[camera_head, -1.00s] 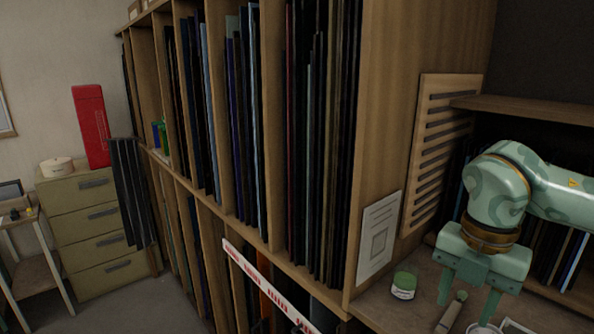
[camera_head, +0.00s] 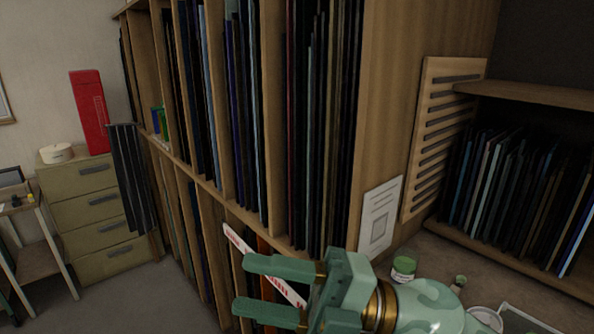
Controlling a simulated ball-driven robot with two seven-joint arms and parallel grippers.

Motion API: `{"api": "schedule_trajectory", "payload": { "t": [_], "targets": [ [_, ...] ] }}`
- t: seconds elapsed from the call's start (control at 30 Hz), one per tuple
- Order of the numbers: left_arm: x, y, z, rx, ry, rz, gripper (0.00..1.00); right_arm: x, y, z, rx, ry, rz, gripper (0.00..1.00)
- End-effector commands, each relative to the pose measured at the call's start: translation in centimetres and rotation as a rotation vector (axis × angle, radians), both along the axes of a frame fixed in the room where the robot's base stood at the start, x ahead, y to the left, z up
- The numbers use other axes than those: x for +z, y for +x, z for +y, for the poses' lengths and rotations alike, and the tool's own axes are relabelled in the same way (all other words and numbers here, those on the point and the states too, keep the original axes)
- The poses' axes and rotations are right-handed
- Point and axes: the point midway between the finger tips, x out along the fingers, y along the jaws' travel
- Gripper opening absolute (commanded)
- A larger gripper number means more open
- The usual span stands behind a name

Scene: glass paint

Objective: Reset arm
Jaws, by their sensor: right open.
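My right gripper (camera_head: 262,287) is at the bottom middle of the view. It is green, and its two fingers point left, spread apart with nothing between them. It is in front of the lower part of the wooden rack (camera_head: 383,95) and partly covers a white strip with red markings (camera_head: 236,239). My right wrist and forearm come in from the lower right. My left gripper does not show.
A worktop (camera_head: 432,253) at right holds a green-lidded jar (camera_head: 403,269), a small bottle (camera_head: 458,284) and a white round container (camera_head: 485,318). Glass sheets (camera_head: 500,185) fill the shelf behind. A drawer cabinet (camera_head: 97,215) stands at left, with open floor before it.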

Motion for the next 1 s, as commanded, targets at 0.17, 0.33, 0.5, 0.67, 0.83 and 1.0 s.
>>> {"api": "schedule_trajectory", "payload": {
  "t": [0.17, 0.33, 0.5, 0.67, 0.83, 1.0],
  "targets": [
    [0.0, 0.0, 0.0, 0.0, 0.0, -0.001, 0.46, 0.3, 7.5, -8.5, -0.625, 0.459, 0.309, 0.45],
    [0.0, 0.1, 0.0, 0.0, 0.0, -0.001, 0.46, -10.4, 10.1, -19.5, -1.244, 0.435, 0.668, 0.45],
    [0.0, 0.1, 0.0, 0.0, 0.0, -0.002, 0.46, -21.1, 5.5, -26.8, -1.644, 0.178, 0.965, 0.45],
    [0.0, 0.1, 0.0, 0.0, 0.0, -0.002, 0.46, -27.8, -0.9, -30.8, -1.852, -0.107, 1.175, 0.45],
    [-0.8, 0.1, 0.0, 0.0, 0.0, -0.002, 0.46, -33.9, -6.5, -32.9, -1.939, -0.373, 1.341, 0.45],
    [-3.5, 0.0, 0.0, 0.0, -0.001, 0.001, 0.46, -44.4, -5.7, -31.2, -1.866, -0.409, 1.447, 0.45]
  ]
}}
